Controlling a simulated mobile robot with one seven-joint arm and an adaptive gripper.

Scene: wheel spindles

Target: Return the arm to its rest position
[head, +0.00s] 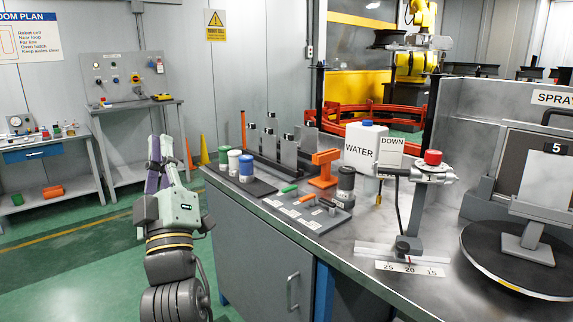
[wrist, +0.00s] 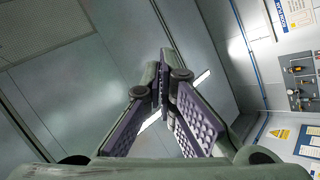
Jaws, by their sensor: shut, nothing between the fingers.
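My gripper (head: 160,150) stands upright in the head view, left of the workbench (head: 262,238) and clear of it. Its purple-padded fingers also show in the wrist view (wrist: 162,92), where the tips meet with nothing between them. My arm rises from the bottom edge of the head view, over the green floor.
The bench holds cups (head: 246,168), an orange stand (head: 323,167), a WATER container (head: 365,146), a clamp post with a red knob (head: 433,157) and a black turntable (head: 480,262). Side tables (head: 140,106) stand at the back left. Green floor is free around my arm.

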